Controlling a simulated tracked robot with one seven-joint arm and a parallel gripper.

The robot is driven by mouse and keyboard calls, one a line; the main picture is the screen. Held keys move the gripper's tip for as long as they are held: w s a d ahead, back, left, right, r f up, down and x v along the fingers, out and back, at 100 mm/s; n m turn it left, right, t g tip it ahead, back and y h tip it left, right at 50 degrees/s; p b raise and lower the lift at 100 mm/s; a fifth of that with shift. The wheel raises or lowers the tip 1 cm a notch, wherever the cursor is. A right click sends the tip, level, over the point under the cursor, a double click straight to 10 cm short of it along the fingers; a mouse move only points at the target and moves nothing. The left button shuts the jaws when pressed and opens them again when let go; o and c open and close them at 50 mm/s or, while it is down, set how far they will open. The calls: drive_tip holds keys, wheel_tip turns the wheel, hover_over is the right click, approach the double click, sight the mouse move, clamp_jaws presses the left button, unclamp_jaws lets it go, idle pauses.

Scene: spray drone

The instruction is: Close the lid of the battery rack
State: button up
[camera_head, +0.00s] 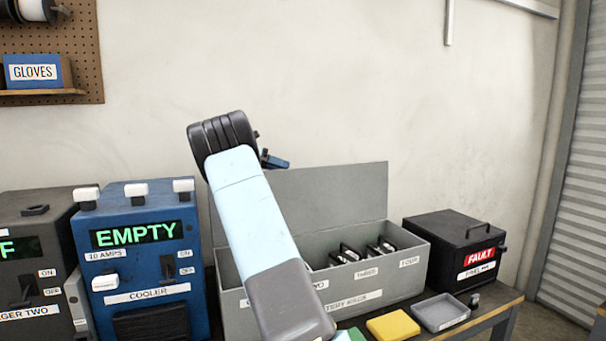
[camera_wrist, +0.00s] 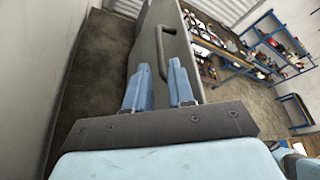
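The battery rack (camera_head: 385,283) is a grey box on the bench, with numbered slots on its front. Its lid (camera_head: 335,195) stands raised at the back, so the rack is open. My gripper (camera_head: 274,160) is above the lid's top edge at its left part, mostly hidden behind my arm. In the wrist view my gripper (camera_wrist: 159,66) has its two blue fingers apart. A grey panel, apparently the lid (camera_wrist: 150,45), lies just beyond the fingertips, with a dark handle (camera_wrist: 161,48) whose near end shows between them. I cannot tell whether they touch it.
Dark batteries (camera_head: 382,248) sit in the rack. A blue cooler box (camera_head: 150,255) reading EMPTY stands to the left. A black fault box (camera_head: 455,250) stands to the right. A yellow tray (camera_head: 393,326) and a grey tray (camera_head: 440,312) lie in front.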

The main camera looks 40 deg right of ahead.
sight(303, 172)
drive_tip(key=x, duration=0.8)
clamp_jaws()
drive_tip(key=shift+d, duration=0.25)
drive_tip(key=shift+a, duration=0.15)
